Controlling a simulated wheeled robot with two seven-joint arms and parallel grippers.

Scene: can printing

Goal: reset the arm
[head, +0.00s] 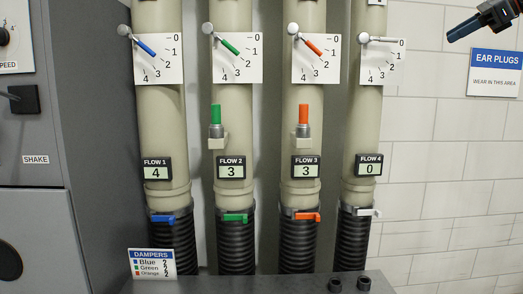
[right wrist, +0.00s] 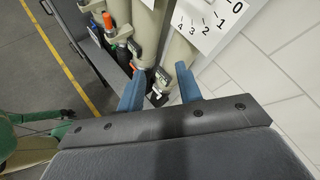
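My right gripper (head: 457,32) is at the top right of the head view, in front of the white tile wall and apart from the pipes. In the right wrist view its two blue fingers (right wrist: 160,72) stand apart with nothing gripped between them. My left gripper is in neither view. The damper levers sit on numbered dials: blue (head: 146,48), green (head: 230,47) and orange (head: 312,46) are slanted down to the right, and the white one (head: 380,39) points level at 0.
Flow displays read 4 (head: 157,172), 3 (head: 231,171), 3 (head: 306,170) and 0 (head: 369,168). A grey cabinet (head: 90,120) stands at left. A dampers sign (head: 152,263) is at the bottom. An ear plugs sign (head: 495,72) hangs at right near my right gripper.

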